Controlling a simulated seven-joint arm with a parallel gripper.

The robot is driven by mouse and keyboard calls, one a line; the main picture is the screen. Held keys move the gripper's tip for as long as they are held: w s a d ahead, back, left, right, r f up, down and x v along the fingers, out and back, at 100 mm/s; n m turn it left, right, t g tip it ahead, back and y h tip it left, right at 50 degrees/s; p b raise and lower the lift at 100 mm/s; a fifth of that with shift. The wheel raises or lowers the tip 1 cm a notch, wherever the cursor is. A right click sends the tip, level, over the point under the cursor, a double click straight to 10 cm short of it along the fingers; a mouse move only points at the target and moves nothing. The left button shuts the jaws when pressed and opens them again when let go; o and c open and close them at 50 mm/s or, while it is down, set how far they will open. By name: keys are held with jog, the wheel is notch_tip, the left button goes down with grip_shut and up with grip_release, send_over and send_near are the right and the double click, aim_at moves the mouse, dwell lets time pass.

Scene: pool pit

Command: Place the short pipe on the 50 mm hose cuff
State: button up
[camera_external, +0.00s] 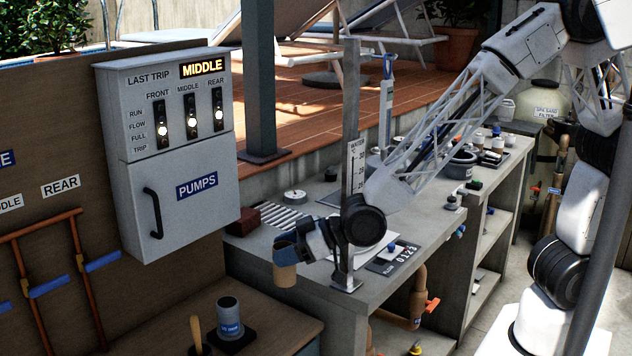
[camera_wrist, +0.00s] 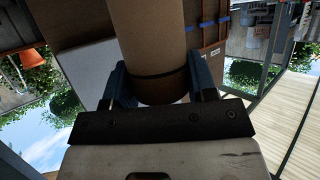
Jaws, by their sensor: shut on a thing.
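The short pipe (camera_external: 285,274) is a tan-brown tube. My gripper (camera_external: 292,247) is shut on it and holds it roughly upright, in the air off the grey bench's front corner. In the wrist view the pipe (camera_wrist: 148,35) stands between the two blue-grey fingers of my gripper (camera_wrist: 155,85), with a dark band near its end. A grey-blue cuff (camera_external: 229,310) with a blue label stands upright on a black square base on the low brown bench. Its label is too small to read surely. The pipe is above and to the right of it in the picture, clearly apart.
The pump box (camera_external: 180,150) stands at the left, its MIDDLE sign lit. A holder with a wooden handle (camera_external: 196,335) is left of the cuff. The grey bench (camera_external: 345,300) carries an upright post, a gauge and several small items. Copper pipes (camera_external: 40,255) line the left wall.

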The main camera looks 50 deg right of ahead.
jog(key=w+a+f, duration=0.1)
jog(key=w+a, duration=0.8)
jog(key=w, duration=0.1)
jog(key=shift+f, duration=0.2)
dwell(0.3)
jog(key=shift+f, duration=1.65)
jog(key=shift+f, duration=0.15)
jog(key=o, duration=1)
jog(key=shift+c, duration=0.2)
